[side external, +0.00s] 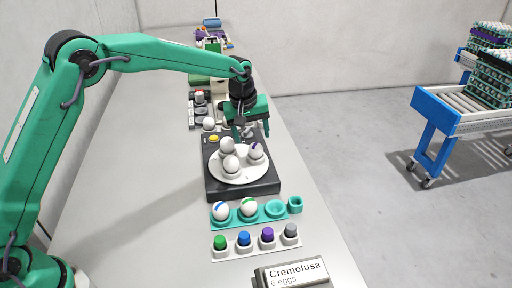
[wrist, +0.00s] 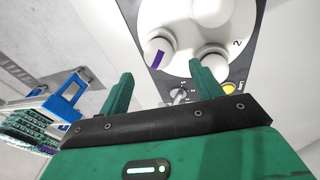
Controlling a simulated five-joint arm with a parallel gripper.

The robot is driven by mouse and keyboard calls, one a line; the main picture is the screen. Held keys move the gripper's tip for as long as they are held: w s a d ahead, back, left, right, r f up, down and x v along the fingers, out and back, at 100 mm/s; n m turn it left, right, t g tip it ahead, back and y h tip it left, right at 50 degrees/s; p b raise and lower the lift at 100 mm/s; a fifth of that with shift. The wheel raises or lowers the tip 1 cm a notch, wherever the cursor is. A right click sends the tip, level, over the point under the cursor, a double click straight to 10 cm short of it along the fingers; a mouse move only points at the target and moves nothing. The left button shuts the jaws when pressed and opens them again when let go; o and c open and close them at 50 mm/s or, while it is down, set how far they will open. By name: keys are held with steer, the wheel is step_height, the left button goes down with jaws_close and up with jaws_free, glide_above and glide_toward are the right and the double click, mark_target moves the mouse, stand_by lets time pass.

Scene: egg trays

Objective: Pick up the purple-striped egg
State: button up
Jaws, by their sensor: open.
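The purple-striped egg (side external: 256,151) is white with a purple band. It sits at the right side of a round white turntable (side external: 241,178) on a dark base, with other white eggs beside it. My gripper (side external: 243,132) is above the far edge of the turntable, behind the eggs. In the wrist view my gripper (wrist: 163,82) is open, and nothing shows between its fingers.
A teal holder (side external: 275,208) with two eggs stands in front of the turntable, then a row of coloured markers (side external: 267,235) and a sign (side external: 293,274). A yellow button (side external: 213,139) is on the dark base. A blue-framed cart (side external: 436,117) stands off the table.

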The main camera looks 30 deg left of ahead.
mark_target(254, 144)
steer(key=shift+f, duration=0.1)
steer(key=shift+x, duration=2.5)
steer(key=shift+d, duration=0.1)
steer(key=c, duration=0.8)
